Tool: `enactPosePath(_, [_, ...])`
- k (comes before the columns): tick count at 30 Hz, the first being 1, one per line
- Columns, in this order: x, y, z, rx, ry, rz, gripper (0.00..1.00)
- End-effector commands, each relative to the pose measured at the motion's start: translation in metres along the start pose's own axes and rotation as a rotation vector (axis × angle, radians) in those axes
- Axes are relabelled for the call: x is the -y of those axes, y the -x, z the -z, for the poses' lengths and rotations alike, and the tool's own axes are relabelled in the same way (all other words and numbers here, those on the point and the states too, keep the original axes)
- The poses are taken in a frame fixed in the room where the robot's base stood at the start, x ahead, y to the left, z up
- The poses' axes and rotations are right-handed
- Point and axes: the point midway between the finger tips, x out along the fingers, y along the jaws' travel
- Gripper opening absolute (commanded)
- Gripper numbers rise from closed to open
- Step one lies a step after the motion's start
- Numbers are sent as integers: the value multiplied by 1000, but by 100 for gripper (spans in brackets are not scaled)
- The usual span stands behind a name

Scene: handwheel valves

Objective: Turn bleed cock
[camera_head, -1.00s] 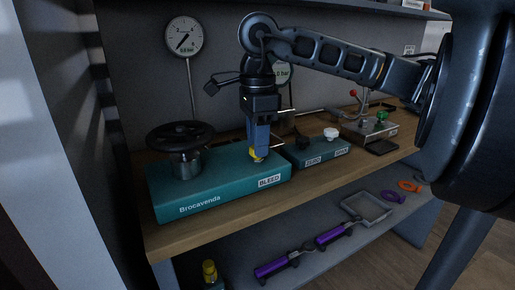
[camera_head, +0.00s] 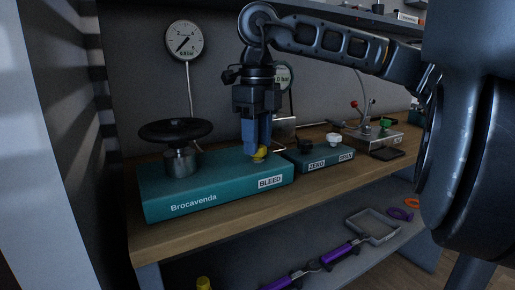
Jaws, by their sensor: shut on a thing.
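The bleed cock (camera_head: 261,153) is a small yellow handle on top of the teal box (camera_head: 180,205), above its BLEED label (camera_head: 270,182). My gripper (camera_head: 258,150) points straight down onto it from above. Its blue fingers are shut on the yellow handle. The fingers hide much of the handle, so its exact angle is hard to tell. A black handwheel (camera_head: 177,130) stands on a metal stem at the left end of the same box, marked Brocavenda.
A smaller teal box (camera_head: 322,160) with ZERO and SPAN labels and a black and a white knob stands just right. A round gauge (camera_head: 185,41) is behind; another (camera_head: 283,77) is partly hidden by my arm. Purple-handled tools (camera_head: 338,253) and a grey tray (camera_head: 372,226) lie below.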

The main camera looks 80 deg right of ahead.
Motion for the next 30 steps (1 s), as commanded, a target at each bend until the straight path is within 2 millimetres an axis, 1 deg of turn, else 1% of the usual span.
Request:
enactPosePath(1, [0, -3, 0, 0, -33, 1, 40])
enactPosePath(8, [0, 0, 0, 0, -24, -1, 62])
enactPosePath(17, [0, 2, 0, 0, -22, 0, 63])
enactPosePath(20, [0, 8, 0, 0, -22, 1, 63])
enactPosePath(30, [0, 39, 0, 0, -22, 1, 63])
